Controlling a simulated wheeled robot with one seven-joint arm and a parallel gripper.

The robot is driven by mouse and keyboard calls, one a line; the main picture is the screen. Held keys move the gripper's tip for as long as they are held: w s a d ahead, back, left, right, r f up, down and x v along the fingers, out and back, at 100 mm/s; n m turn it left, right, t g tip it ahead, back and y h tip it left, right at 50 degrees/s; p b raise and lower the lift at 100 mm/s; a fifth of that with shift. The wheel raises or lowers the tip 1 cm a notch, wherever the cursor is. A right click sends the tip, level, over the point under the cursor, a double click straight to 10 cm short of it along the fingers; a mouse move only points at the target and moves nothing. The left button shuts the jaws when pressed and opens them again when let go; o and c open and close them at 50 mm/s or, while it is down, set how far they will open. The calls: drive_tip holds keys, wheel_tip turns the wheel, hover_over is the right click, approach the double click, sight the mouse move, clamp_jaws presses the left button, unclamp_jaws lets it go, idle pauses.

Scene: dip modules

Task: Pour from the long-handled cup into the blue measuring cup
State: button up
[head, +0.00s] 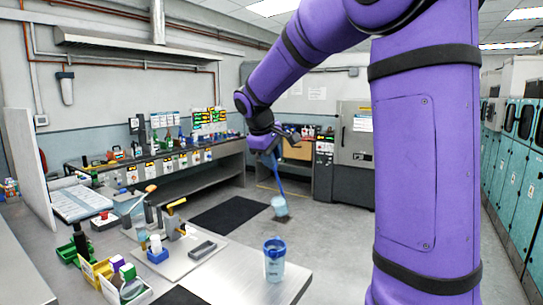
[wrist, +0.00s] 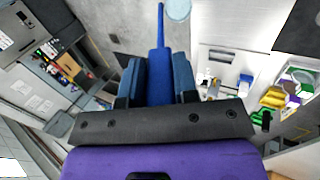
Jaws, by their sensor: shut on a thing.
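The long-handled cup has a thin blue handle and a pale blue bowl (head: 279,203) that hangs at its lower end in the head view. My gripper (head: 268,143) is shut on the upper part of the handle; the handle also shows between the fingers in the wrist view (wrist: 160,50). The blue measuring cup (head: 274,262) stands upright on the table near its right corner. In the head view the bowl appears above and slightly right of it, apart from it. The contents of both cups cannot be made out. A pale blue round shape shows at the wrist view's top edge.
The metal table (head: 230,283) holds a white tray (head: 205,262) with tools, a yellow-handled device (head: 175,215) and small bins (head: 125,285) to the left of the measuring cup. Open floor lies beyond the table, with a dark mat (head: 230,214).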

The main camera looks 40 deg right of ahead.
drive_tip(key=shift+s+a+f+t+h, duration=0.2)
drive_tip(key=shift+a+f+h, duration=0.3)
drive_tip(key=shift+f, duration=0.2)
drive_tip(key=shift+s+a+f+t+h, duration=0.15)
drive_tip(key=shift+s+a+f+h, duration=0.15)
drive_tip(key=shift+a+f, duration=0.35)
drive_tip(key=shift+s+a+f+t+h, duration=0.15)
drive_tip(key=shift+a+f+h, duration=0.35)
drive_tip(key=shift+f, duration=0.25)
drive_tip(key=shift+a+f, duration=0.1)
drive_tip(key=shift+f, duration=0.05)
idle(0.5)
drive_tip(key=shift+s+a+f+t+h, duration=0.15)
drive_tip(key=shift+a+f+h, duration=0.25)
drive_tip(key=shift+f, duration=0.3)
drive_tip(key=shift+s+a+f+t+h, duration=0.1)
drive_tip(key=shift+s+a+f+h, duration=0.15)
drive_tip(key=shift+a+f, duration=0.3)
drive_tip(key=shift+s+a+f+t+h, duration=0.1)
drive_tip(key=shift+a+f+h, duration=0.25)
drive_tip(key=shift+f, duration=0.45)
drive_tip(key=shift+a+f, duration=0.1)
drive_tip(key=shift+f, duration=0.1)
idle(0.4)
